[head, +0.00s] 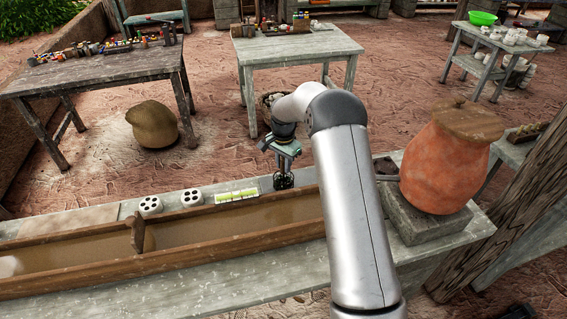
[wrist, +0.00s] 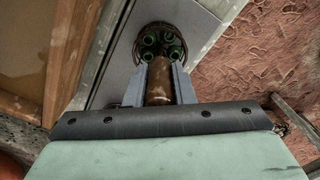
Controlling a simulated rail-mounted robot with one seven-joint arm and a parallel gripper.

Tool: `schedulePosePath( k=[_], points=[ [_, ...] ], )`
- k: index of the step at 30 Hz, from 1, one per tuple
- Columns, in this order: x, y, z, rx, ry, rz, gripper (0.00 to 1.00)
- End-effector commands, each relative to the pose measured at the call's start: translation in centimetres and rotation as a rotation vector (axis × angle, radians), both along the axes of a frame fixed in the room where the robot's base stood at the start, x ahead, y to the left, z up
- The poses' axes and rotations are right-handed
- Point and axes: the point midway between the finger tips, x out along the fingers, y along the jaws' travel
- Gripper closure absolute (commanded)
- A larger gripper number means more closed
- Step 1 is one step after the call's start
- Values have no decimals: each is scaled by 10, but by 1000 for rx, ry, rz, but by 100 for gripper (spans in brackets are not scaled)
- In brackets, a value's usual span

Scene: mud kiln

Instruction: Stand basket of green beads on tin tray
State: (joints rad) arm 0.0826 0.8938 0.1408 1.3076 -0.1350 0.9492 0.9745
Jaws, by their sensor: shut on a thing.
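My gripper (head: 282,150) points down over the bench behind the trough. It is shut on the brown handle of a small dark round basket (head: 283,181). In the wrist view, the jaws (wrist: 159,72) close on the handle, and the basket (wrist: 178,30) beyond holds several green beads (wrist: 149,40). A smooth grey flat surface, which looks like the tin tray (wrist: 117,65), lies under and beside the basket. I cannot tell whether the basket touches it. The tray is not clear in the head view, where my arm hides part of the bench.
A long wooden trough (head: 80,260) of muddy water runs along the bench front. Two white blocks with dark holes (head: 150,205) and a white-green strip (head: 236,195) stand left of the gripper. A large orange clay jar (head: 445,165) stands right of my arm.

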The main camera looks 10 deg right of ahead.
Motion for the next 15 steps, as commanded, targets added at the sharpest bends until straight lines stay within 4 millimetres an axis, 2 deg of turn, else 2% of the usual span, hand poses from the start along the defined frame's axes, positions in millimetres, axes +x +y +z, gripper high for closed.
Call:
schedulePosePath(
  k=[4, 5, 6, 7, 15],
  points=[
    [0, 0, -5, -1, -1, 0, 100],
    [0, 0, -4, 0, 0, 0, 69],
    [0, 0, -3, 0, 0, 0, 58],
    [0, 0, -3, 0, 0, 0, 56],
    [0, 0, -2, 0, 0, 0, 56]
  ],
)
